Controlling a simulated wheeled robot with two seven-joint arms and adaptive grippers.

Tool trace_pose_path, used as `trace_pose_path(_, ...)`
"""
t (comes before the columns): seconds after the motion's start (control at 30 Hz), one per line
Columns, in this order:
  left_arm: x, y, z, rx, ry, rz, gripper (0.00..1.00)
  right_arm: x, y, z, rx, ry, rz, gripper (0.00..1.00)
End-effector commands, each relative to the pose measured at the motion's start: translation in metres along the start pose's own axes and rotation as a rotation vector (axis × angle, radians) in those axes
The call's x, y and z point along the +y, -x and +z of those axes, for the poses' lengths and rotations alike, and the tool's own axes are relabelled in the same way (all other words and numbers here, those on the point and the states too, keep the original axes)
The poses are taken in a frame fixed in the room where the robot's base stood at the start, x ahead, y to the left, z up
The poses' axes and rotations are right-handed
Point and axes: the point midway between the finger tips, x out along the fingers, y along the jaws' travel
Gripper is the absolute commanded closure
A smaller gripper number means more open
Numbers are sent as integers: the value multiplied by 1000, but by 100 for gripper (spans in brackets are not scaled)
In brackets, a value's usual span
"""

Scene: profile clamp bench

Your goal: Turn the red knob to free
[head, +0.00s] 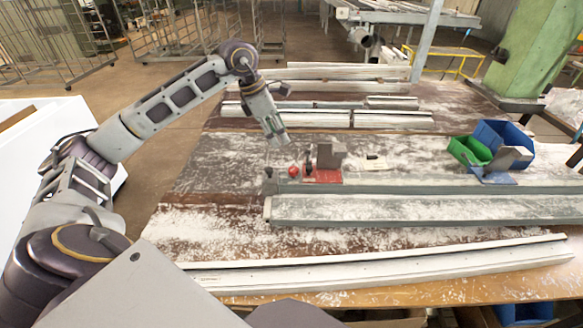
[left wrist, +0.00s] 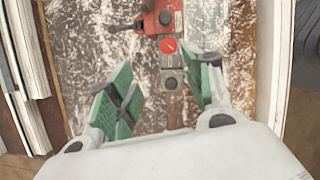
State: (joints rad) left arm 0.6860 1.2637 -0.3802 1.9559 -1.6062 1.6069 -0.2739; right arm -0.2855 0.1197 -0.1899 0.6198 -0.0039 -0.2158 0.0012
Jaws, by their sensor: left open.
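The red knob (head: 294,170) sits on the near-left part of the bench, beside a red clamp base (head: 323,176) with a grey block (head: 331,155) on it. In the left wrist view the round red knob (left wrist: 168,46) has a small pale mark on its face. My left gripper (head: 277,141) hangs above and slightly left of the knob, apart from it. In the left wrist view its green-padded fingers (left wrist: 168,72) are spread and empty, with the knob just beyond the tips. The red clamp body (left wrist: 160,16) lies past the knob. My right gripper is not in view.
A green bin (head: 469,151) and a blue bin (head: 507,137) stand at the right of the bench. Long grey rails (head: 420,209) and pale profiles (head: 380,271) lie across the front. More profiles (head: 392,121) lie behind. A green pillar (head: 530,48) rises at the right.

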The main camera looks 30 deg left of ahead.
Motion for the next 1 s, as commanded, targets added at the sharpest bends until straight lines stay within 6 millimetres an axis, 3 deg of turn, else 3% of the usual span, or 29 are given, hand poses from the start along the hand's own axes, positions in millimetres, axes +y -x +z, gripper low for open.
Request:
trace_pose_path(0.33,14,8,2,-20,-291,-134,49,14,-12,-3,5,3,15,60)
trace_pose_path(0.5,16,0,-2,-35,-393,-185,49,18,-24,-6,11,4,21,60)
trace_pose_path(1.0,16,1,-4,-41,-432,-202,49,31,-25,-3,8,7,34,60)
